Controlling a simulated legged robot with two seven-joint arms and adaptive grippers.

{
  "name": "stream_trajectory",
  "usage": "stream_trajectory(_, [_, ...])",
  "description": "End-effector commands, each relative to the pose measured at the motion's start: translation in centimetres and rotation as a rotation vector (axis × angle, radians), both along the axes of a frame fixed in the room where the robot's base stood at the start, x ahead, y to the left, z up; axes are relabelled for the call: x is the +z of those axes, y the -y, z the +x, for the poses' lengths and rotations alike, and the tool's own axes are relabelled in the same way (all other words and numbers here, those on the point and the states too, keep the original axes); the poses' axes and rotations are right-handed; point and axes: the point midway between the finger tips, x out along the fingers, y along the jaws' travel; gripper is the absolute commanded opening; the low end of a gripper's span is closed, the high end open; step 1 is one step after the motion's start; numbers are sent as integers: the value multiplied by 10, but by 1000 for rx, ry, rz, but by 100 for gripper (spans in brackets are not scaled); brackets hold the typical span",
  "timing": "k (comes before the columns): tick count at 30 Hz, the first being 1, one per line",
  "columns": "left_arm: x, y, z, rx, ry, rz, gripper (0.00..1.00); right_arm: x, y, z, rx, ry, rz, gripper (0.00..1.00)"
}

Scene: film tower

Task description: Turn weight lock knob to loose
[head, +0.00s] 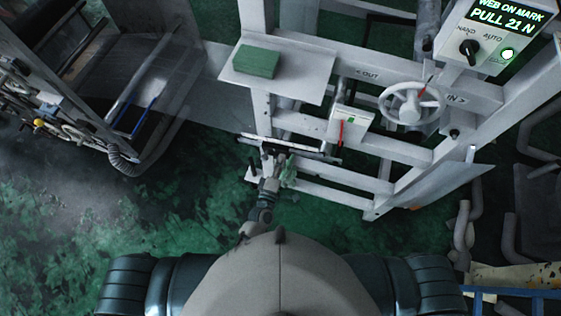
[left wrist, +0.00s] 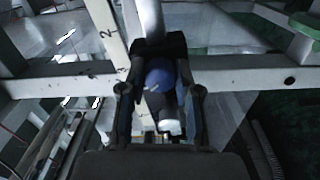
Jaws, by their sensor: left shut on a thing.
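A blue rounded knob with a pale mark (left wrist: 160,75) shows in the left wrist view, at the meeting of pale frame beams. My left gripper (left wrist: 160,88) is shut on it, with a dark finger on each side. In the head view my left gripper (head: 271,165) reaches to the low front left of the white machine frame (head: 405,152). The knob is hidden there by the gripper. I cannot read any loose or locked marking beside it. My right gripper is in neither view.
A handwheel (head: 412,102) and a small box with a red lever (head: 347,122) sit on the frame. A green block (head: 256,61) lies on a white shelf (head: 312,87). A control panel (head: 486,42) reads "WEB ON MARK PULL 21 N". Open green floor lies left.

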Motion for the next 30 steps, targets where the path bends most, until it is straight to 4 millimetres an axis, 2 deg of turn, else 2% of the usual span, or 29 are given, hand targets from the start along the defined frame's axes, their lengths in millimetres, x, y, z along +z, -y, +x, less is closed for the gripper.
stream_trajectory(9, [0,1,-1,-3,-29,-89,0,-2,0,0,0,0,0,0])
stream_trajectory(23, [1,1,0,-2,-32,-101,0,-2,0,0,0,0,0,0])
stream_trajectory(24, [1,1,0,-2,-32,-101,37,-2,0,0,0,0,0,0])
stream_trajectory(27, [1,1,0,-1,-32,-100,58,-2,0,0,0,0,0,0])
stream_trajectory(30, [1,1,0,-1,-32,-100,58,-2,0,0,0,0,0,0])
